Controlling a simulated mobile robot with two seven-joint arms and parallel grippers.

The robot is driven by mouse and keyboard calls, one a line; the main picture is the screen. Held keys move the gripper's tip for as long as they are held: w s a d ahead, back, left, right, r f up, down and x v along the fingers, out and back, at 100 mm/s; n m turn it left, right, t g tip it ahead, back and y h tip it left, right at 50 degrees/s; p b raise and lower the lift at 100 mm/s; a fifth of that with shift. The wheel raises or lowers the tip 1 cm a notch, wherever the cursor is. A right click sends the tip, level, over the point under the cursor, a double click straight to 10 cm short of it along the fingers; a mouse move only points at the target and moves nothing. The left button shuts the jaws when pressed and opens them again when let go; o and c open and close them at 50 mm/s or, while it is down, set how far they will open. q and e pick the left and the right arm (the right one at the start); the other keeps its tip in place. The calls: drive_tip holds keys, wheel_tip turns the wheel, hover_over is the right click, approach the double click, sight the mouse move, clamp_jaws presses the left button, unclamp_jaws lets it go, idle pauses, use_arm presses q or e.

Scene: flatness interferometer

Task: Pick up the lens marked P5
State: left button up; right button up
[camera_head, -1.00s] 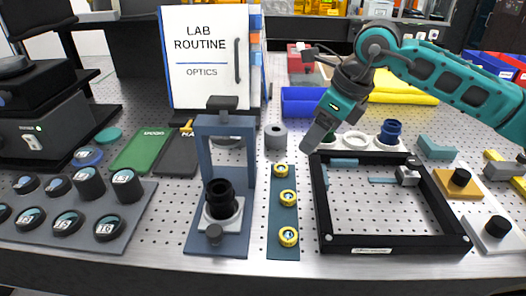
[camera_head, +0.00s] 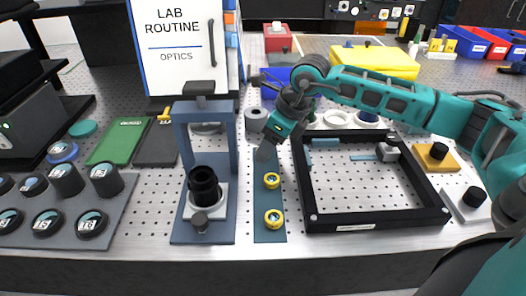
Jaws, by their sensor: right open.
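A narrow blue strip (camera_head: 270,236) lies flat on the perforated bench. Two small yellow-rimmed lenses show on it, a middle one (camera_head: 271,181) and a near one (camera_head: 274,219). Their markings are too small to read, so I cannot tell which is P5. My right gripper (camera_head: 263,154) is open and tilted downward over the far end of the strip. It covers the spot of the strip's far lens, which is hidden. I cannot tell whether the fingers touch anything. My left gripper is not in view.
A blue-grey stand (camera_head: 206,238) with a black lens barrel (camera_head: 203,187) rises left of the strip. A black frame (camera_head: 378,222) lies close on the right. A grey tray (camera_head: 62,236) of several numbered black cylinders is at far left. A white binder (camera_head: 180,50) stands behind.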

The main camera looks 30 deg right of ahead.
drive_tip(key=shift+x, duration=0.85)
drive_tip(key=shift+c, duration=0.3)
drive_tip(key=c, duration=1.1)
